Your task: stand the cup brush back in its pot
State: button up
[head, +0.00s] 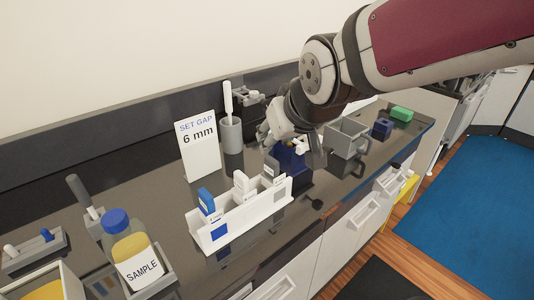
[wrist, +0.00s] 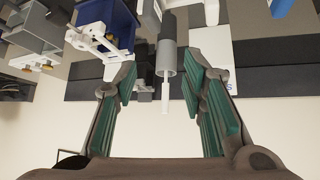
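The grey pot (head: 231,135) stands upright on the dark counter near the back wall. A white handle (head: 228,97), apparently the cup brush's, rises from it nearly upright; its lower end is hidden inside. In the wrist view, the picture is upside down and the pot (wrist: 166,57) and white handle (wrist: 165,98) show between my fingers. My gripper (wrist: 162,72) is open and empty, with its green-padded fingers wide apart. In the head view it is to the right of the pot, partly hidden by my wrist.
A "SET GAP 6 mm" sign (head: 199,146) stands left of the pot. A white rack (head: 240,222) with cards is in front. A blue container (head: 292,164) sits below my wrist. A sample jar (head: 130,252) is front left, and a grey bin (head: 346,138) is right.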

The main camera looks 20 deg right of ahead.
jog(key=s+a+g, duration=0.1)
jog(key=s+g, duration=0.3)
jog(key=s, duration=1.4)
jog(key=shift+f, duration=0.45)
jog(key=shift+r+p, duration=0.35)
jog(key=shift+r, duration=0.15)
